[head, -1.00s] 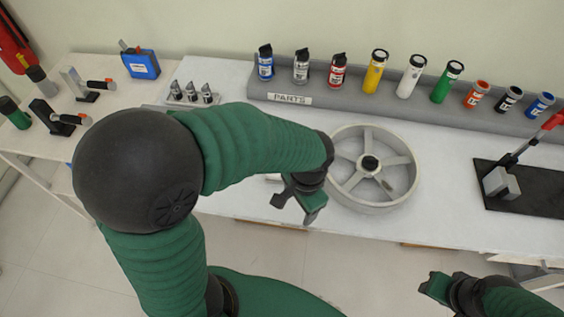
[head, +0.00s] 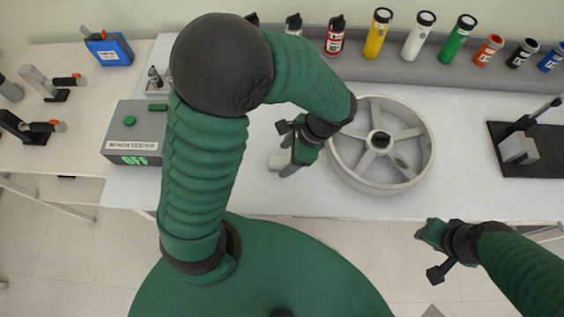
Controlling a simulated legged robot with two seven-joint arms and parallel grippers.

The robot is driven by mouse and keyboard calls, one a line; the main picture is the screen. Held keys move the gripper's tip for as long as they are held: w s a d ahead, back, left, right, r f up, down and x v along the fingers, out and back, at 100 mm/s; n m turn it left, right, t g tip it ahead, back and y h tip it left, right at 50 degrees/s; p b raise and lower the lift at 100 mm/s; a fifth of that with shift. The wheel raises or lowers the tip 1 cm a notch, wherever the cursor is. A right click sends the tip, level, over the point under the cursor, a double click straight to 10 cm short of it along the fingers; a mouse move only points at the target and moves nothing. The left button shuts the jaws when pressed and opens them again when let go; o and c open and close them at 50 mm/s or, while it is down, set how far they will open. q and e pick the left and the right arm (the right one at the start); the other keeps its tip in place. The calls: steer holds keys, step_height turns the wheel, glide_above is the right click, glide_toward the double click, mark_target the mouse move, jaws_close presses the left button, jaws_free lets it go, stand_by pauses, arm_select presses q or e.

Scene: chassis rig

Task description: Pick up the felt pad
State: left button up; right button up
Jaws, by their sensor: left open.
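A small pale block-like piece (head: 277,161) lies on the white bench, left of the grey spoked wheel. It may be the felt pad, but part of it is hidden by my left gripper and I cannot tell for sure. My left gripper (head: 286,150) is open, its fingers apart over the bench close to this piece, with nothing visible held. My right gripper (head: 431,253) is open and empty, in front of the bench's front edge at the lower right.
The spoked wheel (head: 381,146) stands just right of my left gripper. A grey bench tester (head: 134,147) reading OFF is at the left. Cans and coloured tubes line a grey rack (head: 450,75) at the back. A black-based fixture (head: 519,150) stands at the right.

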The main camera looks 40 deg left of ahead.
mark_target(280, 159)
arm_select(q)
steer(key=x, duration=0.3)
steer(key=shift+s+a, duration=0.1)
steer(key=shift+a, duration=0.4)
steer(key=shift+a+f, duration=0.2)
steer(key=shift+a, duration=0.05)
steer(key=shift+d+r, duration=0.15)
steer(key=shift+d, duration=0.35)
steer(key=c, duration=1.2)
steer(key=shift+a, duration=0.25)
jaws_close()
